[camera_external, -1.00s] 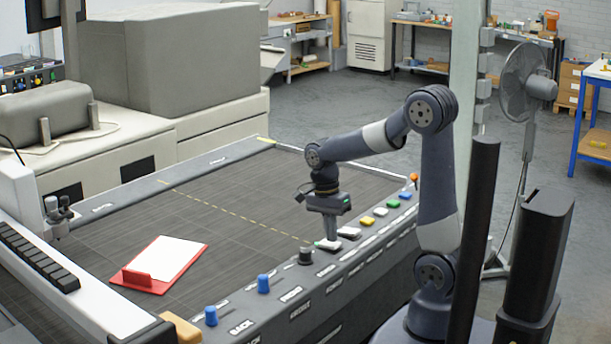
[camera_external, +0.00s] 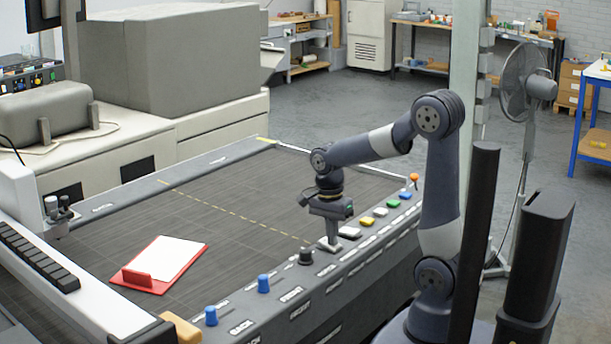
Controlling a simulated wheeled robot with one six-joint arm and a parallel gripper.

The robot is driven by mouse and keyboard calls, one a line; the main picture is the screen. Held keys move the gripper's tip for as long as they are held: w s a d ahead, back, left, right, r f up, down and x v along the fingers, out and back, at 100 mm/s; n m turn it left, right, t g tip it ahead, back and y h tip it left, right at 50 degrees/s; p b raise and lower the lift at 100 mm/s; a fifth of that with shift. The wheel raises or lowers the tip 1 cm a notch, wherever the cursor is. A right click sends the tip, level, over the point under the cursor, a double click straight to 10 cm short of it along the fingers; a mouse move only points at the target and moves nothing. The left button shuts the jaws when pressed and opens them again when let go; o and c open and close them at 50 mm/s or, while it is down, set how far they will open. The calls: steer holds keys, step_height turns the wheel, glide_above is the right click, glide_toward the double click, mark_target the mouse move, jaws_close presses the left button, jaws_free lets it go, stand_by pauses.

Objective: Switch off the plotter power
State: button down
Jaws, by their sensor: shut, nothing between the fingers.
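The plotter's control strip (camera_external: 300,298) runs along the near edge of the flat dark bed. It carries blue knobs (camera_external: 263,284), a black knob (camera_external: 306,257), a row of coloured push buttons and an orange-tipped lever (camera_external: 414,178) at the far end. My gripper (camera_external: 328,246) is shut and empty, pointing down at a pale button right of the black knob. Its tips hide most of that button, and I cannot tell whether they touch it. A white button (camera_external: 349,232) is just right of the tips, then a yellow one (camera_external: 367,221). Which control is the power is too small to read.
A red clipboard with white paper (camera_external: 150,278) lies on the bed (camera_external: 230,220). A grey post (camera_external: 466,100) and a standing fan (camera_external: 525,85) are behind my arm.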

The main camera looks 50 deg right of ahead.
mark_target(324, 239)
steer(key=shift+w+p, duration=0.35)
steer(key=shift+w, duration=0.45)
steer(key=shift+r, duration=0.1)
steer(key=shift+r+p, duration=0.55)
step_height(324, 239, up, 13)
steer(key=w+p, duration=0.2)
steer(key=shift+f+p, duration=0.15)
steer(key=shift+p, duration=0.15)
steer(key=shift+d+f, duration=0.1)
steer(key=shift+s+d+r+g+b, duration=0.2)
steer(key=shift+s+d+g+b, duration=0.2)
steer(key=shift+s+d+b, duration=0.3)
